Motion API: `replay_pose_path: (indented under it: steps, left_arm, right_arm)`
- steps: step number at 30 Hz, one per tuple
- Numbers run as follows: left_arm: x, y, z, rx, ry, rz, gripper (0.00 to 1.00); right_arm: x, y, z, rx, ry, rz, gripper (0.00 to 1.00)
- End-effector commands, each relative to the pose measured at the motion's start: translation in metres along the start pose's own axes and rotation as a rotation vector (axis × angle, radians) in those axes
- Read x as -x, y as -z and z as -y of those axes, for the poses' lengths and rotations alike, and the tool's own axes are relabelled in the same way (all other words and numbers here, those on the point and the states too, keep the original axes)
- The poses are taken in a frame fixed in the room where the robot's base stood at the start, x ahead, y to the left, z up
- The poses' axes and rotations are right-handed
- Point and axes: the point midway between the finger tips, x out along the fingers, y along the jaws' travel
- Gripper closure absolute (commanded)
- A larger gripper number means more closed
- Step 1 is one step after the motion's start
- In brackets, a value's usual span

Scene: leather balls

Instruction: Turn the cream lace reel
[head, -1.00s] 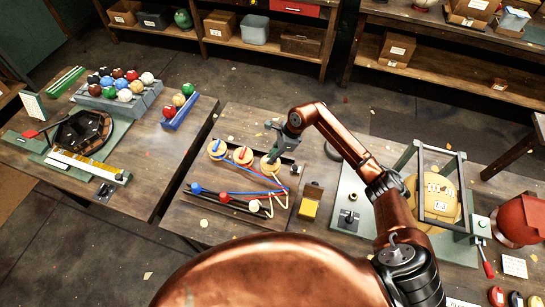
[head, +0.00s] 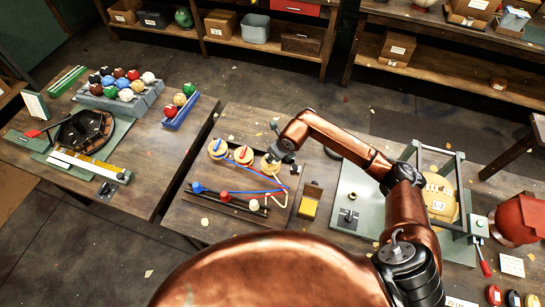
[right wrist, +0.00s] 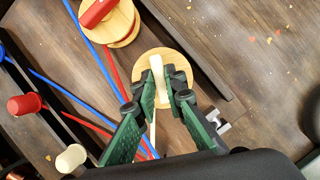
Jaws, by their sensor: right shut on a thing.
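The cream lace reel (head: 266,167) is the rightmost of three wooden reels on the middle table. In the right wrist view its round wooden disc (right wrist: 148,62) lies under my right gripper (right wrist: 166,82). The right gripper is shut on the reel's cream handle (right wrist: 157,74), with a finger on each side. In the head view the right gripper (head: 279,156) is at the reel. The blue reel (head: 218,147) and the red reel (head: 243,154) stand to its left. A cream lace (head: 283,184) runs from the reel's side toward the front pegs. My left gripper is not in view.
Blue (head: 197,188), red (head: 224,196) and cream (head: 254,204) pegs stand on a dark rail in front. A yellow box (head: 310,203) and a press frame (head: 437,190) with a cream ball are to the right. The ball rack (head: 119,99) is at left.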

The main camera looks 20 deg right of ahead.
Motion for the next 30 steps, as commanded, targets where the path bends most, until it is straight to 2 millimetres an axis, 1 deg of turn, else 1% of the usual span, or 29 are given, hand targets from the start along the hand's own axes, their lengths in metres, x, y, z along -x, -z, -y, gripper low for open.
replay_pose_path:
  steps: [6, 12, 29, 30]
  left_arm:
    - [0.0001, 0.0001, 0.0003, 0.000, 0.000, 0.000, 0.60]
    - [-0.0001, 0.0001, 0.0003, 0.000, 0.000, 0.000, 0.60]
    - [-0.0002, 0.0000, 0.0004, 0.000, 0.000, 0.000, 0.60]
    - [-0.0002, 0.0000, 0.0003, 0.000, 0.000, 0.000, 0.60]
  right_arm:
    - [0.0002, 0.0001, -0.0022, -0.114, 0.046, -0.002, 1.00]
    - [-0.0001, 0.0003, -0.0023, -0.175, 0.071, -0.003, 1.00]
    - [-0.0003, 0.0006, -0.0019, -0.202, 0.082, -0.003, 1.00]
    - [-0.0002, 0.0006, -0.0019, -0.201, 0.082, -0.003, 0.87]
